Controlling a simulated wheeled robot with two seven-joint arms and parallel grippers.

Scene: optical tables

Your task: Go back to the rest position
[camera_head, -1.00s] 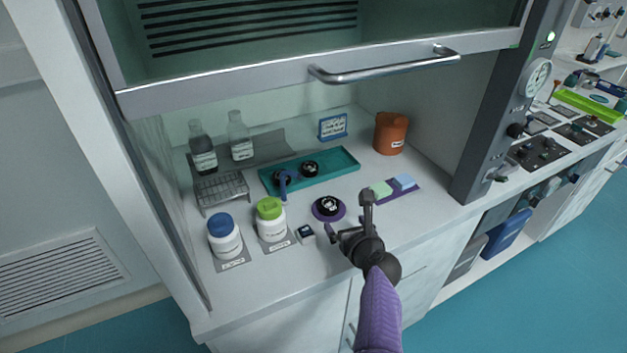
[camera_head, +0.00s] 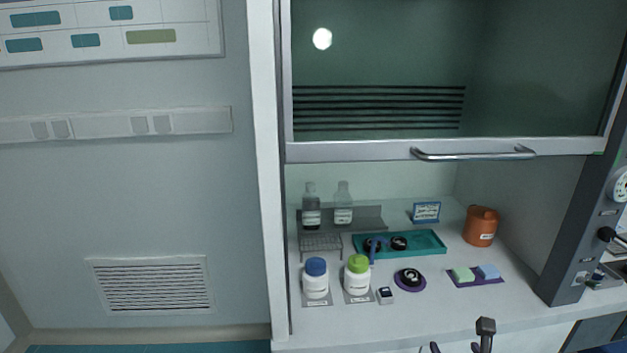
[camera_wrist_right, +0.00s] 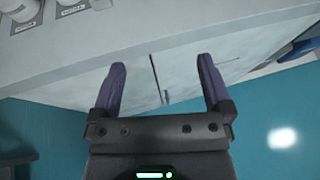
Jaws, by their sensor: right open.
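My right gripper (camera_wrist_right: 163,90) is open and empty in the right wrist view, its two purple-padded fingers apart. Beyond them are the bench front edge, the cabinet fronts (camera_wrist_right: 165,75) and the blue floor. In the head view only the tip of the right gripper (camera_head: 462,340) shows at the bottom edge, in front of the fume hood bench. My left gripper is not in view.
The hood bench (camera_head: 450,308) holds a blue-capped jar (camera_head: 316,280), a green-capped jar (camera_head: 357,276), a purple round mat (camera_head: 423,283), a teal tray (camera_head: 430,243), a wire rack (camera_head: 320,245) and an orange container (camera_head: 480,227). The raised sash has a handle (camera_head: 475,155).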

